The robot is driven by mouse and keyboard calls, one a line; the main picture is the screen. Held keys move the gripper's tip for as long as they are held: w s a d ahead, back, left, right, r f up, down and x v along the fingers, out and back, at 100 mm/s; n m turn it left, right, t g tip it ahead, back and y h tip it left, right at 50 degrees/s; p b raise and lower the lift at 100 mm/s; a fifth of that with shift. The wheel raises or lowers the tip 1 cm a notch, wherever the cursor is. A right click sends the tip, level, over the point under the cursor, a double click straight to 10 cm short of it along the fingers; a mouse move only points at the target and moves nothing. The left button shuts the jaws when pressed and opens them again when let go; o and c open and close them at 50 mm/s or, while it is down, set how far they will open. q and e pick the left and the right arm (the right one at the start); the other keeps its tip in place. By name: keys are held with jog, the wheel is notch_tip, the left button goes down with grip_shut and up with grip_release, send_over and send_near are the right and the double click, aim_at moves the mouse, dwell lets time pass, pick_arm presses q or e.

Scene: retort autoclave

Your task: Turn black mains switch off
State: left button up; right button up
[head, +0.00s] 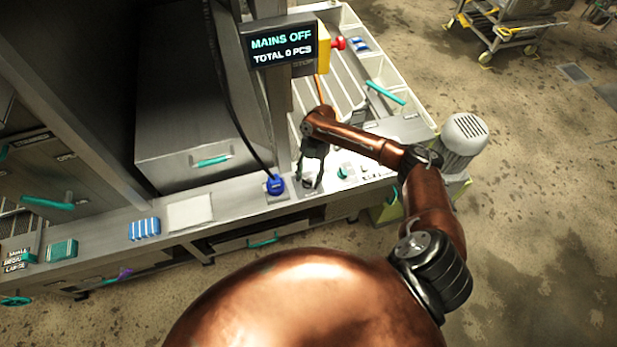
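The display (281,45) at the top reads "MAINS OFF" and "TOTAL 0 PCS". The black mains switch (309,184) appears as a small dark knob on the light panel ledge, partly hidden by my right gripper. My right gripper (309,178) points down over the switch, with its dark fingers apart, one on each side of it. Whether the fingers touch the knob is too small to tell. My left gripper is not in view.
A blue round knob (275,184) with a black cable sits left of the switch. Teal and white controls (343,172) lie to the right. A red button on a yellow box (324,46) is beside the display. A grey motor (463,135) stands right of the panel.

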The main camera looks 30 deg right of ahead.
jog(key=shift+w+d+r, duration=0.1)
jog(key=shift+r, duration=0.15)
jog(key=v, duration=0.7)
dwell(0.6)
